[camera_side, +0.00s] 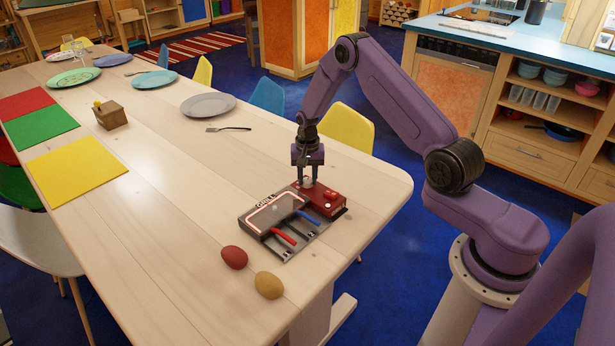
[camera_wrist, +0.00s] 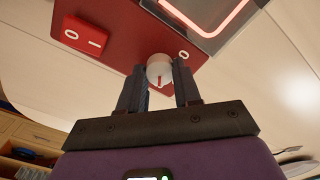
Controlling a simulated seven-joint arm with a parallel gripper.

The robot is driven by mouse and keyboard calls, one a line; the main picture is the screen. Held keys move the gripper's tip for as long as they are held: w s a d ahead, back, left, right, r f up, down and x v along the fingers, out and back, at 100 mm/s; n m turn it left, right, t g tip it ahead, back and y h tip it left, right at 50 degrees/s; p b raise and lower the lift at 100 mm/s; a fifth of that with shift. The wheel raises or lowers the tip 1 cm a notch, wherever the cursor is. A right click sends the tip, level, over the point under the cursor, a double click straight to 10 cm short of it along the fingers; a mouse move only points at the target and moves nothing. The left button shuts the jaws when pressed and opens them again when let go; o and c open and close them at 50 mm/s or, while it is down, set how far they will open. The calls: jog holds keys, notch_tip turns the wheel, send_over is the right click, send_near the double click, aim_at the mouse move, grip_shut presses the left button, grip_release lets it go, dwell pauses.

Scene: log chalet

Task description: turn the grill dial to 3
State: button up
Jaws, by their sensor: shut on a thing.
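The grill (camera_side: 290,217) stands on the table near its right end, with a framed plate marked GRILL and a red control panel (camera_side: 327,199). The grill dial (camera_wrist: 159,71) is a pale round knob on the red panel, with a red mark on its near side. A white 0 is printed beside it; no 3 can be read. My gripper (camera_wrist: 160,80) points down at the panel, its two dark fingers shut on the dial, one on each side. In the side view my gripper (camera_side: 308,180) largely hides the dial. A red 0/1 switch (camera_wrist: 85,37) is beside it.
A red handle (camera_side: 285,238) and a blue handle (camera_side: 308,217) lie at the grill's front. A dark red egg-shaped thing (camera_side: 234,257) and a tan one (camera_side: 268,285) lie nearby. Plates, a fork (camera_side: 228,129) and coloured mats are farther left.

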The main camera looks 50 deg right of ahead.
aim_at(307, 180)
dwell(0.3)
jog(key=o, duration=1.1)
jog(key=shift+c, duration=0.2)
jog(key=shift+r, duration=0.1)
notch_tip(307, 180, up, 17)
jog(key=shift+r, duration=0.15)
